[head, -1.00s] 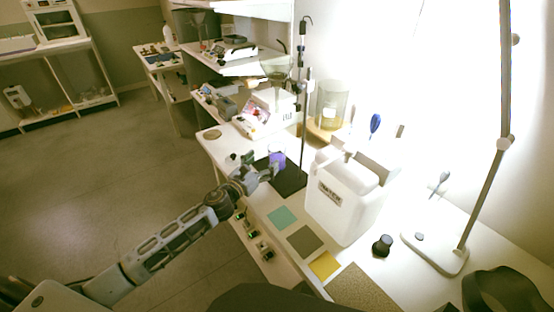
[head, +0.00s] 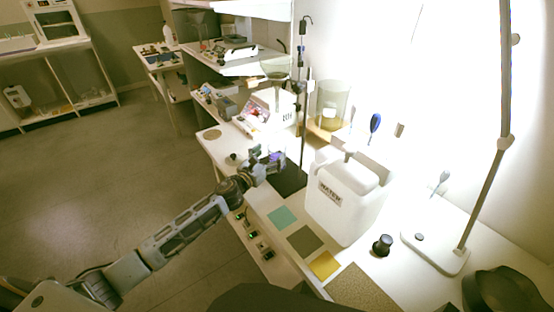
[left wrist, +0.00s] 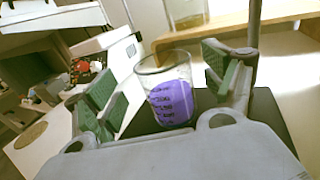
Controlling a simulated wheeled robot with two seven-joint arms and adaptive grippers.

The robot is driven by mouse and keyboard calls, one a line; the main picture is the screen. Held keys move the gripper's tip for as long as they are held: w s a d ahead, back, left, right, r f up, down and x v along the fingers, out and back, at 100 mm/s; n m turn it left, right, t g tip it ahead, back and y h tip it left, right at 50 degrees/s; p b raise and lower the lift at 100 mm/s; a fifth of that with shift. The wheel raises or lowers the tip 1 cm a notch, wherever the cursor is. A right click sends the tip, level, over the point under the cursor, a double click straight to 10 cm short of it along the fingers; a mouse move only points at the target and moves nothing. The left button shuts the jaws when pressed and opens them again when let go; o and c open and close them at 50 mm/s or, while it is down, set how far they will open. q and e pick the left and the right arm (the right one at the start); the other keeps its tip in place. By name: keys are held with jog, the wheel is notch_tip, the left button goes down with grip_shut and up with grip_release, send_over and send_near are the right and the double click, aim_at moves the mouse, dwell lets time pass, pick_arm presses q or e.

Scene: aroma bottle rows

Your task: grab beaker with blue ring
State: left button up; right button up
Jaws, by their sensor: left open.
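A clear glass beaker (left wrist: 166,72) with a blue-purple band or filling and dark markings stands upright on a black base plate. In the left wrist view it sits between the two green-padded fingers of my left gripper (left wrist: 157,80), with space visible on each side. My left gripper is open and not closed on it. In the head view the beaker (head: 277,161) is small and partly hidden by my left gripper (head: 266,160). My right gripper is not in view.
A thin stand rod (head: 304,115) rises from the black plate (head: 291,181) close to the beaker. A white water container (head: 343,205) stands to the right. Teal (head: 282,217), grey and yellow mats lie in front. A large glass jar (head: 331,105) is behind.

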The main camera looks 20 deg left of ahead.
aim_at(281, 144)
pick_arm(q)
jog(key=shift+x, duration=2.6)
jog(key=c, duration=1.6)
